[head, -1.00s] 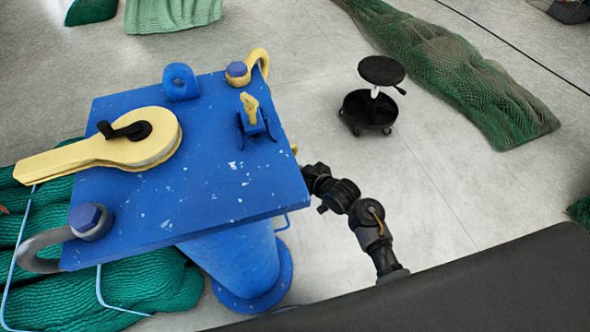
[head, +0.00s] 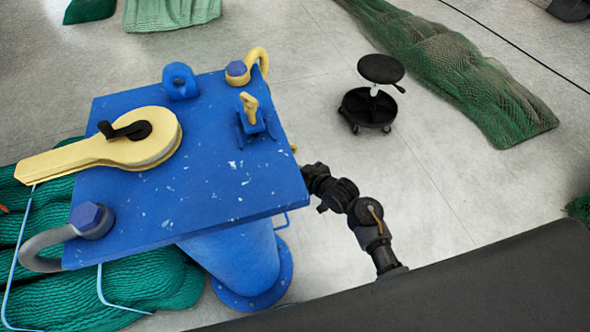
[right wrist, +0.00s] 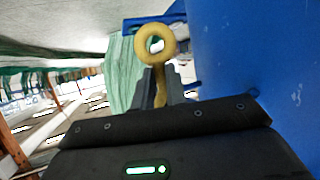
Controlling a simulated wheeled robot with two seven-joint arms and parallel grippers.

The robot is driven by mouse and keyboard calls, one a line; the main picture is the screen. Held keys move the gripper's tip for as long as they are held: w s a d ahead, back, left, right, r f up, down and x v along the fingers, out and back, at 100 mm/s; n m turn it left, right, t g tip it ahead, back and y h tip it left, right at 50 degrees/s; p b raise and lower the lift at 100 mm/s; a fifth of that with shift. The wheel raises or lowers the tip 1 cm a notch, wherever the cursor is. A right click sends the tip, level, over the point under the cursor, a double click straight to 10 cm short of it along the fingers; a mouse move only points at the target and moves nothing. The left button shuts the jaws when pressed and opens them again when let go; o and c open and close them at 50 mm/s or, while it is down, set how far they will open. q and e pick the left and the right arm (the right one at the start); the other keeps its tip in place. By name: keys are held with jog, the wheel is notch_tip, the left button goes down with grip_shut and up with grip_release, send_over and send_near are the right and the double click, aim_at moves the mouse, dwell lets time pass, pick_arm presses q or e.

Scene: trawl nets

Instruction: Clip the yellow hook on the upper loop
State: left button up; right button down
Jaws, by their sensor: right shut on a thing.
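In the right wrist view, a yellow hook (right wrist: 155,43) shows its round eye upward, with its shank between my right gripper's fingers (right wrist: 160,88). The right gripper is shut on that shank. A blue part (right wrist: 130,27) shows behind the eye; I cannot tell whether it touches. In the head view, my right arm reaches up beside the blue plate's right edge, and the plate hides the gripper; a small yellow bit (head: 294,149) shows there. A blue loop (head: 180,81) stands on the plate's far edge; I cannot tell if it is the upper loop. My left gripper is out of view.
The blue plate (head: 200,205) on its blue pedestal (head: 245,265) carries a yellow pulley block (head: 105,150), a small upright yellow piece (head: 249,107), a yellow shackle (head: 258,57) and a grey shackle (head: 42,255). A wheeled stool (head: 368,108) and green nets (head: 465,75) lie beyond open floor.

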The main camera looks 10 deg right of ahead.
jog(key=shift+s+a+f, duration=0.15)
jog(key=shift+s+a, duration=0.1)
jog(key=shift+a, duration=0.3)
jog(key=shift+s+a+f+b, duration=0.15)
jog(key=shift+f+b, duration=0.15)
jog(key=shift+f, duration=0.2)
dwell(0.6)
jog(key=shift+a+f, duration=0.1)
jog(key=shift+f, duration=0.2)
jog(key=shift+s+a+f+b, duration=0.15)
jog(key=shift+a+f+b, duration=0.1)
jog(key=shift+f+b, duration=0.5)
dwell(0.8)
dwell(0.4)
jog(key=c, duration=1.4)
grip_release()
jog(key=shift+o, duration=0.3)
jog(key=shift+f, duration=0.15)
jog(key=shift+s+d, duration=0.1)
jog(key=shift+s, duration=0.05)
